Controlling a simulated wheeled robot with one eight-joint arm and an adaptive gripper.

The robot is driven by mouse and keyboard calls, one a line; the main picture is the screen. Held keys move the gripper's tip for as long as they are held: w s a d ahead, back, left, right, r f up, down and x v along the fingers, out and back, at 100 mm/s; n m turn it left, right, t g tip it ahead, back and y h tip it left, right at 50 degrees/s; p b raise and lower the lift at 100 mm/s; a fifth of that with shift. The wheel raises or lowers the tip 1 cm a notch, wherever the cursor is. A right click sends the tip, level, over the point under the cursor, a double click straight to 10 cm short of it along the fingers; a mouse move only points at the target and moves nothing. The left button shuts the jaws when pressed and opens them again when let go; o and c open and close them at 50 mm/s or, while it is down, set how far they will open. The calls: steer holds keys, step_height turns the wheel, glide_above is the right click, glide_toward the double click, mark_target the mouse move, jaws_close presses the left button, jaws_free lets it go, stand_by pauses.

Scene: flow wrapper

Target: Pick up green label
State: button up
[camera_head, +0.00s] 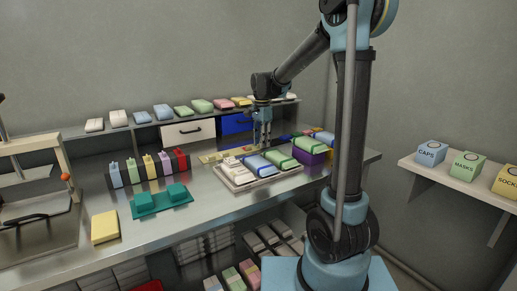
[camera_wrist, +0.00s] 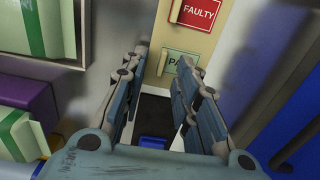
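The green label (camera_wrist: 176,66) lies on a tan board (camera_wrist: 165,93) in the wrist view, its lettering partly covered by a finger. A red label (camera_wrist: 199,17) reading FAULTY lies beyond it on the same board. My gripper (camera_wrist: 165,57) is open and empty, with its fingers spread either side of the green label's near part. I cannot tell whether they touch it. In the head view my gripper (camera_head: 262,143) points down over the back of the bench, and the green label cannot be made out there.
A tray (camera_head: 237,184) of wrapped packs stands just in front of my gripper. A purple box (camera_head: 309,157) is to the right. A blue drawer front (camera_head: 236,124) and a white one (camera_head: 187,133) are close behind, under a shelf of several coloured packs.

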steer(key=shift+f, duration=0.25)
jaws_close()
steer(key=shift+r, duration=0.1)
